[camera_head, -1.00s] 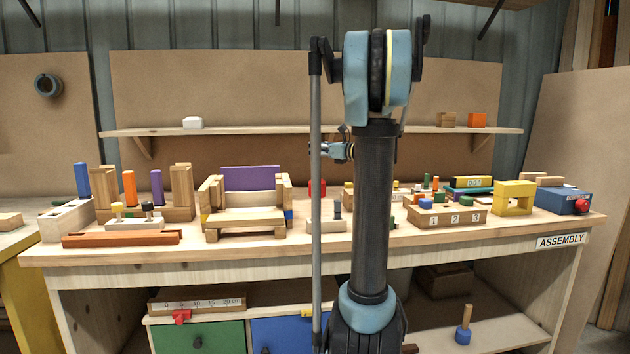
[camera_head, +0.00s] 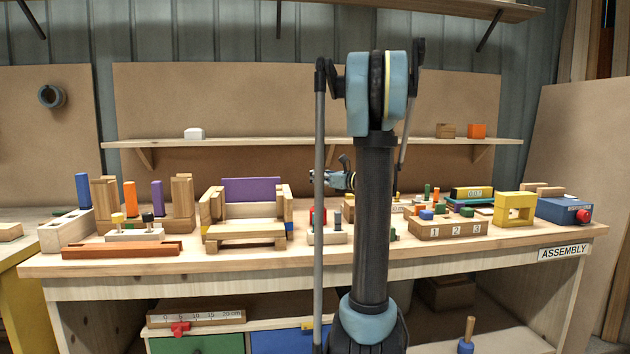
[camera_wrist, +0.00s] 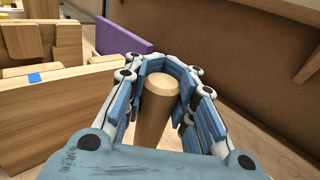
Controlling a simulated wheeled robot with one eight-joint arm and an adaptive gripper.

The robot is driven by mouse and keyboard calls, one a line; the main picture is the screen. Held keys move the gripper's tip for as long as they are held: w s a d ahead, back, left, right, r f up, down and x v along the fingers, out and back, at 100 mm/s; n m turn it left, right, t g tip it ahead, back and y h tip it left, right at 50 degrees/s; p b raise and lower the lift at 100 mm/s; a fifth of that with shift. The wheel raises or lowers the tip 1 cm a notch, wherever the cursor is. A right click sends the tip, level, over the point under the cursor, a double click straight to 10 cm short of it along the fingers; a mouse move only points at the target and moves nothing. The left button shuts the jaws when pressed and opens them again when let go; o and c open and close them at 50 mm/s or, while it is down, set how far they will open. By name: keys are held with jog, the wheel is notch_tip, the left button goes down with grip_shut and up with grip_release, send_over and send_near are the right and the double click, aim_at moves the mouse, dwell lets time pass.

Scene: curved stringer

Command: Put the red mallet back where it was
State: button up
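The red mallet shows in the head view as a red head (camera_head: 317,217), partly hidden behind a thin rod of my arm. In the wrist view its round wooden handle (camera_wrist: 157,108) stands end-up between my fingers. My gripper (camera_head: 330,179) is above the red head, low over the workbench behind my arm. In the wrist view my gripper (camera_wrist: 168,75) is closed around the handle. The red head is hidden there. A pale block with a grey post (camera_head: 328,238) is just below the red head; whether they touch cannot be told.
A wooden frame with a purple back panel (camera_head: 252,190) stands to the left. A numbered block (camera_head: 448,229) and a yellow block (camera_head: 513,208) are to the right. A shelf (camera_head: 300,142) runs behind, and the back board (camera_wrist: 265,50) is close on the wrist view's right.

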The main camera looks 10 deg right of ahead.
jog(key=o, duration=0.6)
jog(key=v, duration=1.2)
